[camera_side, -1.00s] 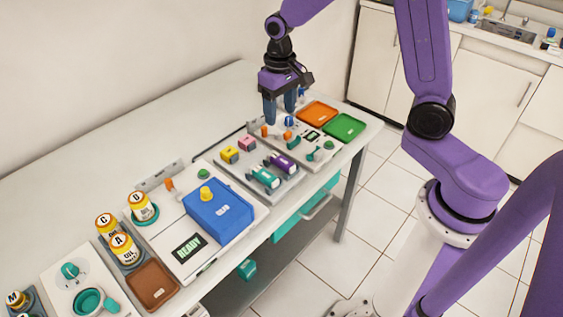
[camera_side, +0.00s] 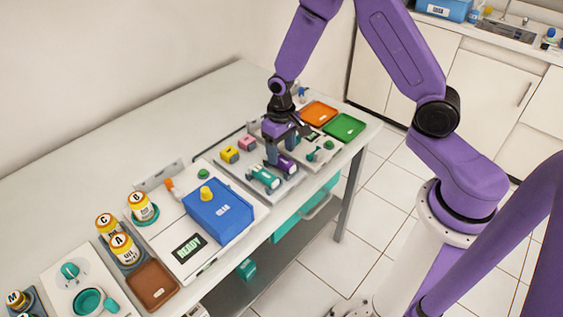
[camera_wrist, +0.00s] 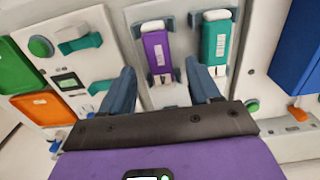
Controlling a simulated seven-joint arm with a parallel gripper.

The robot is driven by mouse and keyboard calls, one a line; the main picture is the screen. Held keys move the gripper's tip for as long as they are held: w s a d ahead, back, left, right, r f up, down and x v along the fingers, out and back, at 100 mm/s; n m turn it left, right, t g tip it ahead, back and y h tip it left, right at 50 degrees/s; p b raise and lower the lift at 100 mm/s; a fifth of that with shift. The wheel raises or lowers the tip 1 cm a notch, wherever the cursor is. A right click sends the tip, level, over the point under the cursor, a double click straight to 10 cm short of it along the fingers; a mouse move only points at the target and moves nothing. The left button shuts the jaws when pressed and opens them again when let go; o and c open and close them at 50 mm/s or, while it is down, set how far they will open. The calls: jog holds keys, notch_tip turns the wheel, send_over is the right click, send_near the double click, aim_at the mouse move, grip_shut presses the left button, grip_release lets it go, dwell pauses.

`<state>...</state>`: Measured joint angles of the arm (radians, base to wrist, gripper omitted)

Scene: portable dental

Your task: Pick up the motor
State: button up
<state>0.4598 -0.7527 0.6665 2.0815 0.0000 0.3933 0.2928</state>
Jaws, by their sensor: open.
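A purple unit (camera_side: 288,167) with a pale label lies in a cradle on the grey tray (camera_side: 237,178). It also shows in the wrist view (camera_wrist: 155,54). A similar teal unit (camera_side: 266,179) lies beside it, also in the wrist view (camera_wrist: 215,42). I cannot tell from the labels which one is the motor. My gripper (camera_side: 281,155) is open and points down over the purple unit. In the wrist view my gripper (camera_wrist: 160,75) has one finger on each side of the purple unit's line, with nothing held. Contact with it cannot be made out.
Yellow (camera_side: 229,154) and pink (camera_side: 247,143) blocks sit behind on the same tray. A blue box (camera_side: 218,213) stands to the left. A panel with orange (camera_side: 319,113) and green (camera_side: 345,127) trays is at the right. The table behind is clear.

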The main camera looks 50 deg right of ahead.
aim_at(281, 162)
jog(key=shift+f, duration=1.45)
grip_shut()
jog(key=shift+r, duration=0.1)
